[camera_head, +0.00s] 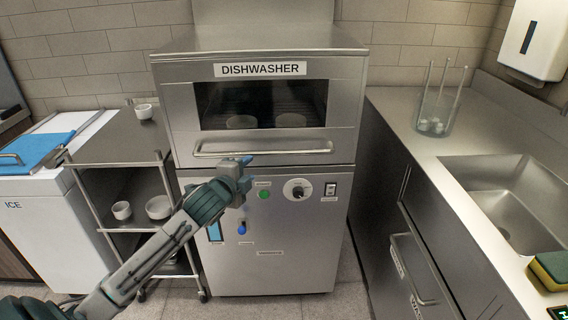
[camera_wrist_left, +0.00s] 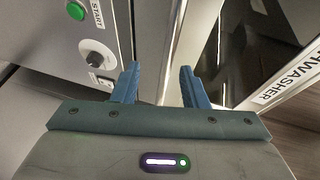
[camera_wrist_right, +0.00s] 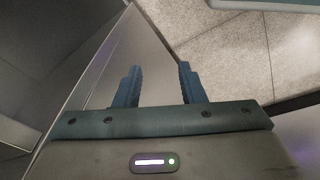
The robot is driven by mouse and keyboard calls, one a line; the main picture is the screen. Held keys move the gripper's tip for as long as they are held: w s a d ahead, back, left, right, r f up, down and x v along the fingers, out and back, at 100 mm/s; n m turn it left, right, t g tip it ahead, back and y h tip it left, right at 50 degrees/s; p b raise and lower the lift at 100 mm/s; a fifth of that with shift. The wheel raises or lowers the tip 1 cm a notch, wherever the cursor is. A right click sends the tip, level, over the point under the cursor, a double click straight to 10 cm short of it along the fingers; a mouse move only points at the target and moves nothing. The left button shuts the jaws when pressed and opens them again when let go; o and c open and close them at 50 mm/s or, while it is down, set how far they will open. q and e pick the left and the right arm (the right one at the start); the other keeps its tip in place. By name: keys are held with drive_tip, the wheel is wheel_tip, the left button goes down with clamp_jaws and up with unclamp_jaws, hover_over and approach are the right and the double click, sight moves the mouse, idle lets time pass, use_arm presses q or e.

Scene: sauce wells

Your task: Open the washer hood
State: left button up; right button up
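The dishwasher hood (camera_head: 345,110) is a steel box front with a dark window and a DISHWASHER label. It is down. Its horizontal bar handle (camera_head: 290,150) runs along its lower edge. My left gripper (camera_head: 249,172) is just below the left half of the handle, its upper finger close to the bar. In the left wrist view my left gripper (camera_wrist_left: 160,82) is open, with a bright metal strip behind and between the fingers; contact cannot be told. My right gripper (camera_wrist_right: 158,85) is open and empty above the floor, outside the head view.
Below the hood are a green start button (camera_head: 264,195), a dial (camera_head: 297,189) and a switch (camera_head: 330,189). Two bowls show dimly through the window. A cart (camera_head: 110,140) with bowls stands left; a counter with sink (camera_head: 500,190) and glass holder (camera_head: 436,112) stands right.

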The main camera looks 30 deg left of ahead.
sight(262, 155)
use_arm(q)
drive_tip(key=x, duration=0.3)
drive_tip(key=r+x, duration=0.1)
drive_tip(key=x, duration=0.6)
drive_tip(key=shift+w+d+r+p, duration=0.1)
drive_tip(key=shift+d+r+p, duration=0.05)
drive_tip(key=shift+r+p, duration=0.2)
drive_tip(key=shift+w+f, duration=0.1)
drive_tip(key=shift+w, duration=0.05)
drive_tip(key=c, duration=0.8)
clamp_jaws()
use_arm(e)
drive_tip(key=shift+s+d+f, duration=0.1)
drive_tip(key=shift+s+f, duration=0.2)
drive_tip(key=shift+f, duration=0.35)
